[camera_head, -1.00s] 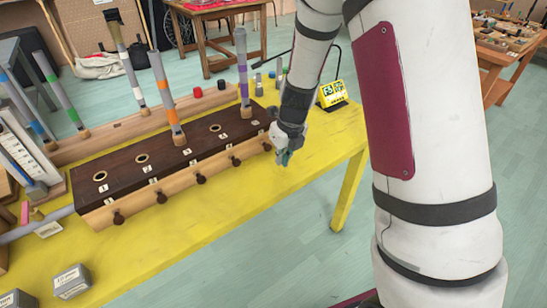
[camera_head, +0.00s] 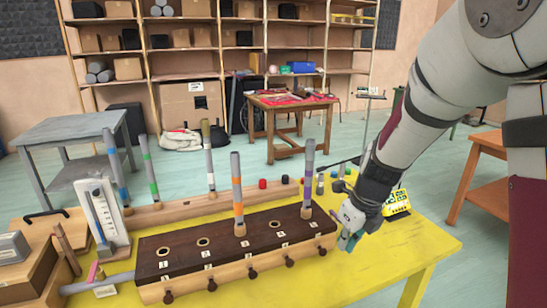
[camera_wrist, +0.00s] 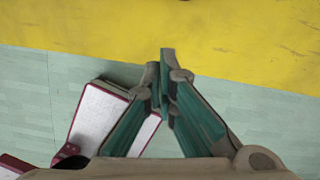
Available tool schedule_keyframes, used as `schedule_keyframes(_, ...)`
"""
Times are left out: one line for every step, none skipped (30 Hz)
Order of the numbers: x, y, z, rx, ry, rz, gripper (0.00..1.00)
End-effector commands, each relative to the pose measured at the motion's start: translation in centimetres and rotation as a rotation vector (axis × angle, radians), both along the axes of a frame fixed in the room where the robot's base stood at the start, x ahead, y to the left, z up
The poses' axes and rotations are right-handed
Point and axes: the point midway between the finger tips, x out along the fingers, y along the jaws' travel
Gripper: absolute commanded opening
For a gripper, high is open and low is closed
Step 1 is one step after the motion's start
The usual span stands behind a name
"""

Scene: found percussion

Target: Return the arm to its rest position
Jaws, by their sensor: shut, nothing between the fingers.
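My gripper (camera_head: 346,241) is above the right part of the yellow table (camera_head: 420,247), just right of the dark wooden block with holes. In the wrist view, my gripper (camera_wrist: 166,75) is shut and empty. Its green fingers meet near the table's edge (camera_wrist: 230,60) in that picture. My arm reaches in from the upper right of the head view and bends down to the gripper.
The dark block (camera_head: 170,248) holds upright tubes with orange (camera_head: 238,195) and purple (camera_head: 308,180) bands. A yellow display (camera_head: 397,203) stands right of my wrist. A white gauge stand (camera_head: 103,218) is at left. The table's front right is clear.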

Motion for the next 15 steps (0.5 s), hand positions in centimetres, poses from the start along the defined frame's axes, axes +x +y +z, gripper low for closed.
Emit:
schedule_keyframes(-1.1,0.4,2.0,-0.008,-0.024,0.1,0.0)
schedule_keyframes(-1.8,0.6,3.0,-0.019,-0.035,0.176,0.0)
schedule_keyframes(-2.9,0.8,4.5,-0.035,-0.054,0.282,0.0)
schedule_keyframes(-3.8,1.1,5.5,-0.049,-0.068,0.366,0.0)
schedule_keyframes(-4.6,1.2,6.5,-0.065,-0.083,0.449,0.0)
schedule_keyframes(-5.8,1.5,7.7,-0.087,-0.1,0.559,0.0)
schedule_keyframes(-6.7,1.6,8.6,-0.107,-0.116,0.642,0.0)
schedule_keyframes(-7.6,1.7,9.4,-0.125,-0.13,0.723,0.0)
schedule_keyframes(-8.8,1.9,10.5,-0.155,-0.15,0.833,0.0)
schedule_keyframes(-9.8,2.0,11.3,-0.177,-0.164,0.915,0.0)
schedule_keyframes(-10.7,2.1,12.1,-0.202,-0.177,0.996,0.0)
schedule_keyframes(-12.0,2.2,13.0,-0.236,-0.195,1.105,0.0)
schedule_keyframes(-13.0,2.2,13.7,-0.263,-0.206,1.187,0.0)
schedule_keyframes(-13.9,2.3,14.3,-0.291,-0.218,1.266,0.0)
schedule_keyframes(-15.3,2.3,15.1,-0.33,-0.23,1.375,0.0)
